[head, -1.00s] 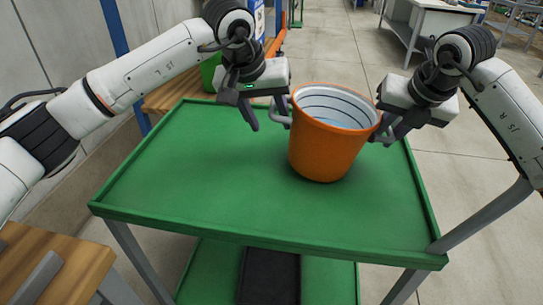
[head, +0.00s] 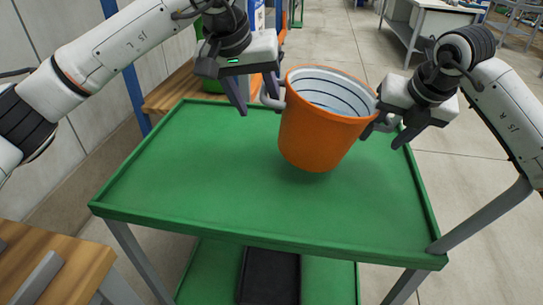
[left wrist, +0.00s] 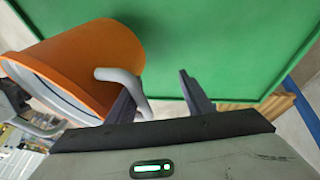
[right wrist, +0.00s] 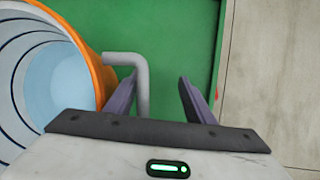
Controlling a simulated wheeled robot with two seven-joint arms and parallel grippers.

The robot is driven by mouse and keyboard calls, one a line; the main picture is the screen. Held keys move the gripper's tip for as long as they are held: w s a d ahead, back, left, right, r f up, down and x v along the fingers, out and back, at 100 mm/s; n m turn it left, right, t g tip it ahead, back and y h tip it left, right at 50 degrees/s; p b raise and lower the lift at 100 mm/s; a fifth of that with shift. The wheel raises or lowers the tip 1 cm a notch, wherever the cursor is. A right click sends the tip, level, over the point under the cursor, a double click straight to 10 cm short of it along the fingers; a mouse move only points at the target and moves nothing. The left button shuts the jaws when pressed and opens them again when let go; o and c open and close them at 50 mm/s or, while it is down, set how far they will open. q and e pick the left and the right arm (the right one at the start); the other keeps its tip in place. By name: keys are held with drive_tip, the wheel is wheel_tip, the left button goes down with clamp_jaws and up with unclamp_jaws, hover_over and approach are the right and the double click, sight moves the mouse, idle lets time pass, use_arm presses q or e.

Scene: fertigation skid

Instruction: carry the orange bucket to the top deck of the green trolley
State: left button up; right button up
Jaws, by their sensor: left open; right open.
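The orange bucket (head: 318,138) is over the green trolley's top deck (head: 200,165), toward its far right part. It is tilted, its left rim higher than its right. A shadow lies under its base; I cannot tell whether an edge touches the deck. My left gripper (head: 258,106) is open at the bucket's left grey handle (left wrist: 118,76), which runs between its fingers, close to one of them. My right gripper (head: 384,132) is open at the right grey handle (right wrist: 138,72), which also lies between its fingers, beside the inner one. The bucket looks empty inside.
The deck has a low raised rim (head: 270,237), and its left and front parts are clear. A black tray (head: 268,275) sits on the lower shelf. A wooden bench (head: 50,265) stands at near left. A wooden surface with a green container (head: 212,75) is behind the trolley.

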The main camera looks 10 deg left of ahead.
use_arm(q)
drive_tip(key=shift+d+r, duration=0.3)
drive_tip(key=shift+d, duration=0.3)
use_arm(e)
drive_tip(key=shift+s+a+f, duration=0.15)
drive_tip(key=shift+a+f, duration=0.05)
drive_tip(key=shift+f, duration=0.25)
drive_tip(key=shift+s+a+f, duration=0.15)
drive_tip(key=shift+a+f, duration=0.05)
drive_tip(key=shift+f, duration=0.2)
drive_tip(key=shift+s+r, duration=0.15)
drive_tip(key=shift+r, duration=0.4)
use_arm(q)
drive_tip(key=shift+w+f, duration=0.35)
drive_tip(key=shift+f, duration=0.05)
use_arm(e)
drive_tip(key=w+v, duration=0.1)
drive_tip(key=v, duration=0.7)
drive_tip(key=shift+d+r, duration=0.15)
drive_tip(key=shift+r, duration=0.25)
use_arm(q)
drive_tip(key=a, duration=0.6)
drive_tip(key=shift+w+a+p, duration=0.2)
drive_tip(key=shift+p, duration=0.1)
use_arm(e)
drive_tip(key=shift+d+r, duration=0.15)
drive_tip(key=shift+d, duration=0.05)
